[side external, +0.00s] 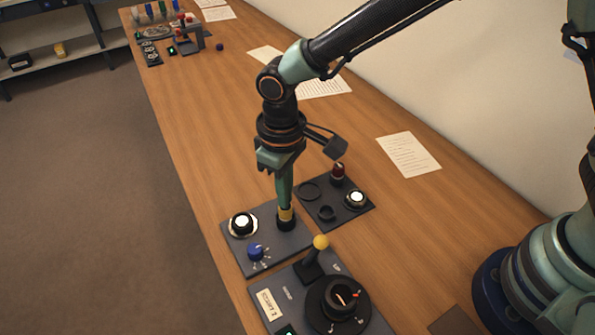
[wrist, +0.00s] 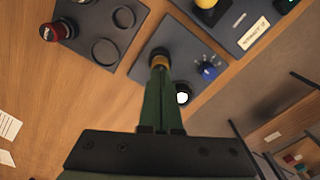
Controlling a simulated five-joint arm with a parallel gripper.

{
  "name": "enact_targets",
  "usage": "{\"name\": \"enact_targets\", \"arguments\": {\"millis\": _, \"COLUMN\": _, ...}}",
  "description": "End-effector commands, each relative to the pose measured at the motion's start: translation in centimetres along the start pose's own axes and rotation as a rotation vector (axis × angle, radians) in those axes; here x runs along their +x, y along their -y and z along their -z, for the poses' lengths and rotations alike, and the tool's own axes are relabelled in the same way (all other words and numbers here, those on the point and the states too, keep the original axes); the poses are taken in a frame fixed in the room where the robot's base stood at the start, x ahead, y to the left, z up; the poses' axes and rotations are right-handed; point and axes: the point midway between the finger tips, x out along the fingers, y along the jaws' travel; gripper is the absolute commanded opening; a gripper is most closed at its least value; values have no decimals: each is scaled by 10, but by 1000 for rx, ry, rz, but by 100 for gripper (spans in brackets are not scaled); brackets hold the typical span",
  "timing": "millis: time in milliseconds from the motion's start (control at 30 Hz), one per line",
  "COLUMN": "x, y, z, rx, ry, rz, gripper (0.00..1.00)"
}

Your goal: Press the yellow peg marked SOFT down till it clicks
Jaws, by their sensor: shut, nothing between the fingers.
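The yellow peg (side external: 286,214) stands upright in a black collar on a dark grey panel (side external: 238,262) in the side view. Only a short yellow band of it shows, and I cannot read its marking. My gripper (side external: 285,203) points straight down with its fingers shut together, directly over the peg. The fingertips appear to touch its top. In the wrist view, my shut green fingers (wrist: 160,72) end at the black collar (wrist: 160,55) and hide most of the peg.
On the same panel are a lit white button (side external: 242,223) and a blue knob (side external: 256,252). A second panel behind holds a red-topped part (side external: 338,172) and a lit button (side external: 356,198). In front, a yellow-balled lever (side external: 321,242) stands close to my gripper. Papers (side external: 408,154) lie along the wall.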

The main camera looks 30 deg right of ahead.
Motion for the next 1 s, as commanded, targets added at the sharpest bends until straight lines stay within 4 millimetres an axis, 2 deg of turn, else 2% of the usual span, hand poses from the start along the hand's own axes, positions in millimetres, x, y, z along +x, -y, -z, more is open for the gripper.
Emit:
{"name": "enact_targets", "arguments": {"millis": 300, "x": 12, "y": 0, "z": 0, "rx": 0, "ry": 0, "rz": 0, "gripper": 0}}
{"name": "enact_targets", "arguments": {"millis": 1000, "x": 9, "y": 0, "z": 0, "rx": 0, "ry": -1, "rz": 0, "gripper": 0}}
